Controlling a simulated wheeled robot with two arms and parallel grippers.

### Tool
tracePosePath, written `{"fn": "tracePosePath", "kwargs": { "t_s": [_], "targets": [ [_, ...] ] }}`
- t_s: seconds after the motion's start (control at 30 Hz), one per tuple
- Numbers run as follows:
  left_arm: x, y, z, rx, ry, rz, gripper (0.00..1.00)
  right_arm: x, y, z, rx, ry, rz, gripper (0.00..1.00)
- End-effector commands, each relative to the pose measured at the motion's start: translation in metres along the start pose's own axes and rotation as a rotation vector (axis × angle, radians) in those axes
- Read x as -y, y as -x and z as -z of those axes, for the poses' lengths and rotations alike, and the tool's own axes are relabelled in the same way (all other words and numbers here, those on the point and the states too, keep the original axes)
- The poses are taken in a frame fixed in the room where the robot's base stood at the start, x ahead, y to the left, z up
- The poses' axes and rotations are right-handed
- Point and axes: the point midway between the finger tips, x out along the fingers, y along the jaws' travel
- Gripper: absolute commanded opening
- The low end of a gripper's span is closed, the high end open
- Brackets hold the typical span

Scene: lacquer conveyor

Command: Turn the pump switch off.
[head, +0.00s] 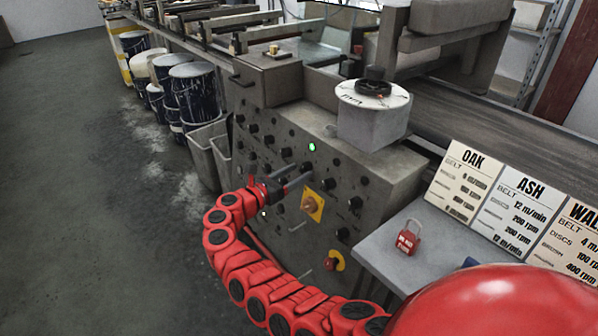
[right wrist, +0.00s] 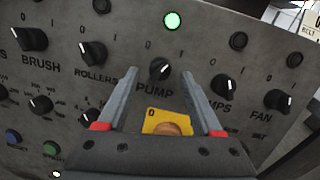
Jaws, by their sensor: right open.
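The pump switch (right wrist: 160,69) is a black round knob above the word PUMP on the grey control panel (head: 385,185). Its white mark points up and to the right, toward the 1. A green lamp (right wrist: 172,20) glows above it and also shows in the head view (head: 312,147). My right gripper (right wrist: 160,74) is open, with one finger on each side of the knob in the right wrist view; I cannot tell whether they touch it. In the head view my right gripper (head: 292,181) is close in front of the panel. My left gripper is not in view.
Neighbouring knobs are BRUSH (right wrist: 30,39), ROLLERS (right wrist: 94,52), one partly labelled MPS (right wrist: 226,87) and FAN (right wrist: 278,100). A yellow plate (head: 314,207) with an orange-brown knob is below. A red padlock (head: 407,238) is on the side shelf. Drums (head: 196,95) stand left.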

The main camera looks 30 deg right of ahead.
Motion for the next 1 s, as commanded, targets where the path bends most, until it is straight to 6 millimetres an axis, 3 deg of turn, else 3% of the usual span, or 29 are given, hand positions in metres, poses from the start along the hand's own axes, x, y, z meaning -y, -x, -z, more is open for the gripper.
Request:
{"fn": "tracePosePath", "kwargs": {
  "t_s": [0.13, 0.43, 0.8, 1.0],
  "targets": [
    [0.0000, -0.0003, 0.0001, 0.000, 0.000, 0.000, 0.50, 0.0006, -0.0104, 0.0004, 0.000, 0.001, 0.002, 0.67],
    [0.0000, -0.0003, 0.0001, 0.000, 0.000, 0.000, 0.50, 0.0004, -0.0117, 0.0009, -0.001, 0.002, 0.001, 0.66],
    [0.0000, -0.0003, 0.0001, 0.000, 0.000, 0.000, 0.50, 0.0003, -0.0114, 0.0009, -0.001, 0.002, 0.001, 0.00],
    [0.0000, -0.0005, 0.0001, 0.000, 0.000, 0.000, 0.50, 0.0004, -0.0114, 0.0009, -0.001, 0.004, 0.000, 0.00]
  ]
}}
